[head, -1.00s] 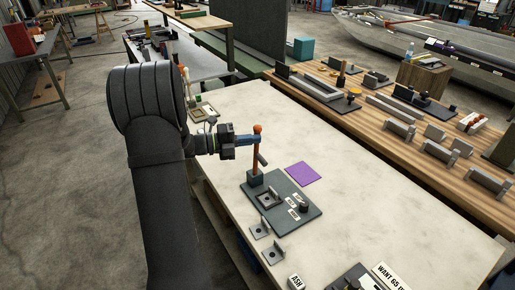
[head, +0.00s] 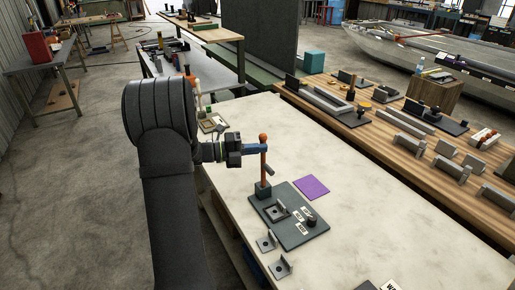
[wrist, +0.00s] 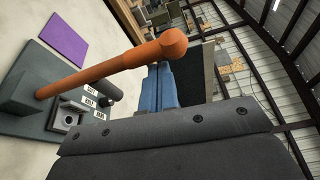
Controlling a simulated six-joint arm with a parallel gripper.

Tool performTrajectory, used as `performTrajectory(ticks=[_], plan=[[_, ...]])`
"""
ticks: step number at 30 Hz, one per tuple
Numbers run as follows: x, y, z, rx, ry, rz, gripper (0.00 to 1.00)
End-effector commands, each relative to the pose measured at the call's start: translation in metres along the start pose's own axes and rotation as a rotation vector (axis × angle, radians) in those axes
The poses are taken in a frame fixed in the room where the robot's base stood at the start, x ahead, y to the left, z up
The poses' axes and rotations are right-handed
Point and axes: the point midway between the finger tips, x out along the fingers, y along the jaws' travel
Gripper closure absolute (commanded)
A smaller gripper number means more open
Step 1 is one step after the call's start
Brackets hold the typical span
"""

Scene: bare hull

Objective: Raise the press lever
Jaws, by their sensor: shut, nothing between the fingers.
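The press lever (head: 263,165) is an orange rod with a round knob on top, standing nearly upright from a dark block on a dark grey base plate (head: 297,231). In the wrist view the lever (wrist: 105,70) runs from the block at left up to its knob in the middle. My gripper (head: 262,149) has blue fingers, shut and empty, with their tips at the lever's upper part just below the knob. In the wrist view the fingers (wrist: 163,82) are right by the knob's underside; whether they touch it I cannot tell.
A purple sheet (head: 312,187) lies beside the base plate. Two small grey brackets (head: 266,242) stand in front of it on the pale table. A wooden bench (head: 385,140) with several metal parts runs along the right. The pale table's middle is mostly clear.

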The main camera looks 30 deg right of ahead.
Motion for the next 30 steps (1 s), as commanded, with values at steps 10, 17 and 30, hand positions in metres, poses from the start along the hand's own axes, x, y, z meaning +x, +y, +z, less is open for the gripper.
performTrajectory(ticks=[10,17,30], plan=[[-0.023,-0.003,-0.032,-0.001,-0.007,0.0,1.0],[-0.068,-0.001,-0.032,0.0,-0.004,0.0,1.0],[-0.089,0.0,-0.033,-0.001,0.001,0.0,1.0]])
